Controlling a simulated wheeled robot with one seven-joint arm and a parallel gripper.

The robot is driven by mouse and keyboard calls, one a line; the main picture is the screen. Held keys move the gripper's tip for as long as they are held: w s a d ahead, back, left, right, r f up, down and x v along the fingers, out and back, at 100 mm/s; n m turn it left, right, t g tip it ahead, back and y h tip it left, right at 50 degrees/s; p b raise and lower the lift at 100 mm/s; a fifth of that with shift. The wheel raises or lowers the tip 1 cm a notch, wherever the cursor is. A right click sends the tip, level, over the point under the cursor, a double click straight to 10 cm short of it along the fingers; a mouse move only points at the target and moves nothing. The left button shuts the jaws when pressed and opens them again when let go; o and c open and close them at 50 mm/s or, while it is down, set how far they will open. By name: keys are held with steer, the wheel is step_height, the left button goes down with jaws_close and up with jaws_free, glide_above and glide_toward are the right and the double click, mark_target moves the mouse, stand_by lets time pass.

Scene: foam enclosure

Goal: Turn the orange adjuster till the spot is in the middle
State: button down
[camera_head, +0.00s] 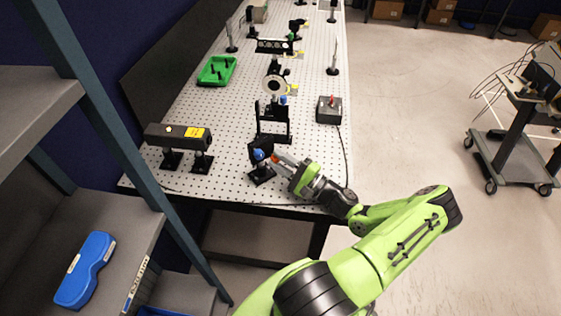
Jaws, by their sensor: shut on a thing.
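My gripper (283,161) reaches in from the right at the near end of the white perforated table (225,190). It is shut on the orange adjuster (275,158), of which only a small bit of orange shows at the fingertips. The adjuster is on a black mount (262,174) that also carries a blue knob (259,154).
A black box with a yellow label (178,136) stands on posts at the left. A black frame (273,123) stands just behind the mount. A grey box with a red top part (329,110) is at the right edge, its cable running forward near my arm. A green tray (216,71) lies farther back.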

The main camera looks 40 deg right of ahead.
steer(key=shift+f, duration=0.1)
stand_by(0.4)
steer(key=c, duration=0.9)
jaws_free()
steer(key=shift+s, duration=0.1)
steer(key=b+v, duration=0.1)
steer(key=v, duration=0.6)
steer(key=shift+s+d, duration=0.1)
steer(key=shift+s, duration=0.1)
